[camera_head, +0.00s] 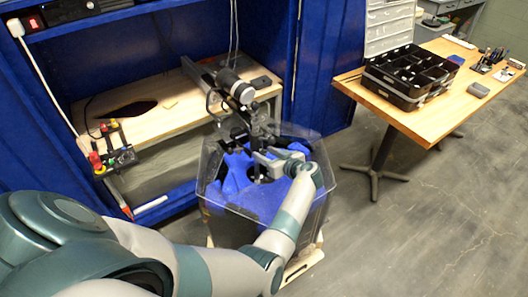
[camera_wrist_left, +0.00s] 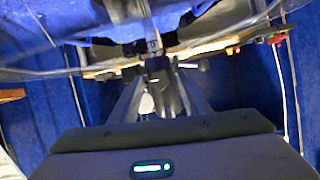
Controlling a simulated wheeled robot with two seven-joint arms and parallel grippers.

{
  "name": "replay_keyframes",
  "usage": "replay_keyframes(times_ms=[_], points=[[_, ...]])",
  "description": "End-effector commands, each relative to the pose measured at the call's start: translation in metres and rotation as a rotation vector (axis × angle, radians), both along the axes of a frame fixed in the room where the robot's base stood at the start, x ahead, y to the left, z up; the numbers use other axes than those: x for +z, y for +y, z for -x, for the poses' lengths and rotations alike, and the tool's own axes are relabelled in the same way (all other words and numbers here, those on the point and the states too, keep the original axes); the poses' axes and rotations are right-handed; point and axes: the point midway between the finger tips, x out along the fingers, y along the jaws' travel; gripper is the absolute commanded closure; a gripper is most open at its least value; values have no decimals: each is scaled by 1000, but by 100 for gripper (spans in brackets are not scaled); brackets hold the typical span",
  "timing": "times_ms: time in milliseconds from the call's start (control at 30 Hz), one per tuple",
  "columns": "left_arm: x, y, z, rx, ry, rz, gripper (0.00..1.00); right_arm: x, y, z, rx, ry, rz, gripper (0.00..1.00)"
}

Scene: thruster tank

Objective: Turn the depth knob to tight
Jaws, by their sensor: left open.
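A tall dark thruster mount (camera_head: 258,128) with a black motor-like cylinder (camera_head: 237,86) on top stands over the clear-walled tank (camera_head: 225,190). My left gripper (camera_head: 262,156) reaches in over the tank from the right and is at the mount's lower part. In the left wrist view, my open left gripper (camera_wrist_left: 157,98) has its two fingers on either side of a dark part (camera_wrist_left: 160,74) of the mount. That part may be the depth knob, but I cannot tell for sure. Whether the fingers touch it is not clear. My right gripper is not in view.
Blue material (camera_head: 238,172) lies inside the tank. A wooden bench (camera_head: 160,107) stands behind it, with a control box (camera_head: 122,157) with red and yellow parts at its front left. A wooden table (camera_head: 455,110) with black organizer trays (camera_head: 410,75) stands right. Floor between is clear.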

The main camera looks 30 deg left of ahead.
Motion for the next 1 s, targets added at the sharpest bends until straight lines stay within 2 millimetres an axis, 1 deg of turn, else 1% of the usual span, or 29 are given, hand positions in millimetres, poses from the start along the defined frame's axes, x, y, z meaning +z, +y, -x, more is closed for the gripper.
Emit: replay_keyframes(times_ms=[167,200,267,300,367,567,733,867,1000], points=[[0,0,0,0,0,0,57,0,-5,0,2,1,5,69],[0,0,0,0,0,0,62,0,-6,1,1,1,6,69],[0,0,0,0,0,0,76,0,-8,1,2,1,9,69],[0,0,0,0,0,0,86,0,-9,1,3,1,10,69],[0,0,0,0,0,0,99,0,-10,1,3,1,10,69],[0,0,0,0,3,-1,98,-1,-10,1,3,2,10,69],[-1,0,-1,-1,25,-12,98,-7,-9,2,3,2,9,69],[-3,0,-2,0,65,-28,98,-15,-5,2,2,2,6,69],[-5,0,-2,-1,135,-58,98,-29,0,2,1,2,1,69]])
